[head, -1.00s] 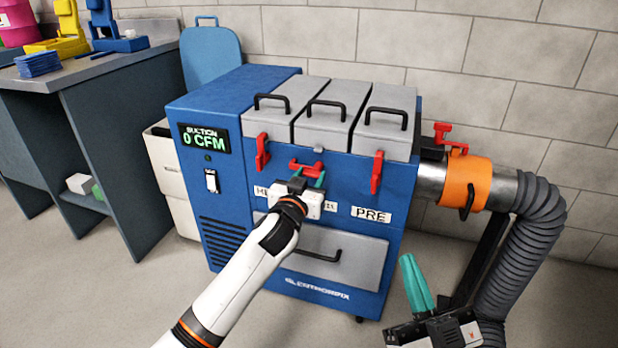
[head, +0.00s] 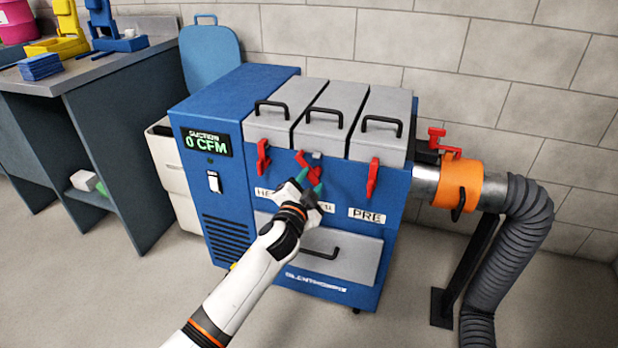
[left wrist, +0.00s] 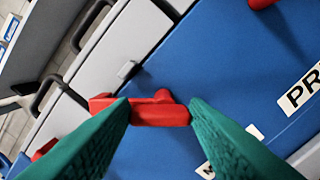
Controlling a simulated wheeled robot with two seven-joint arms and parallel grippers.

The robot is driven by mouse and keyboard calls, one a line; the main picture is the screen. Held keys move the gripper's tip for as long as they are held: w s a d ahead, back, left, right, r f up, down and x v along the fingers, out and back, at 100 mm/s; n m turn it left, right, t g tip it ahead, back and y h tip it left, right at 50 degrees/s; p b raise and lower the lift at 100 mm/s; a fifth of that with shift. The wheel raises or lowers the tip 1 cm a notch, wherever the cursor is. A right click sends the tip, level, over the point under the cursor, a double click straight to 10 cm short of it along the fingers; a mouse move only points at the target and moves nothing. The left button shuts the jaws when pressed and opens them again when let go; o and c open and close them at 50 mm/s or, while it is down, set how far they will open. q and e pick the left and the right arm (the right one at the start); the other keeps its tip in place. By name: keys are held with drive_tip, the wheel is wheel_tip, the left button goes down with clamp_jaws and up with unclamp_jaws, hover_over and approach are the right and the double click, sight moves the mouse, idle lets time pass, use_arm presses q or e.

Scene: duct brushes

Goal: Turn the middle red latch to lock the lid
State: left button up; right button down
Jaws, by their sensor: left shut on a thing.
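The middle red latch (head: 302,160) is on the blue front of the machine, just below the middle grey lid (head: 324,112). It is tilted, running from upper left to lower right in the head view. My left gripper (head: 309,179) is at this latch, its green fingers shut on it. In the left wrist view the red latch (left wrist: 150,112) sits between the two green fingertips (left wrist: 160,112), which hide part of it. My right gripper is out of view.
Red latches on the left (head: 263,158) and right (head: 373,177) stand near vertical. An orange collar (head: 458,186) joins a pipe to a grey hose (head: 510,260) at right. A dark workbench (head: 100,70) stands at left.

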use_arm(q)
drive_tip(key=m+p, duration=0.1)
drive_tip(key=m, duration=0.2)
drive_tip(key=shift+d+m, duration=0.1)
drive_tip(key=shift+m, duration=0.6)
drive_tip(key=shift+s+d+f+m+p, duration=0.1)
drive_tip(key=shift+m+p, duration=0.5)
drive_tip(key=shift+m, duration=1.3)
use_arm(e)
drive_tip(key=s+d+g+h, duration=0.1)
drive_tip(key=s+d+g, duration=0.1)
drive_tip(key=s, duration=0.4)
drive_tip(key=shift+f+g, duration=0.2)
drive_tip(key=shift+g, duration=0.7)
use_arm(q)
drive_tip(key=o, duration=1)
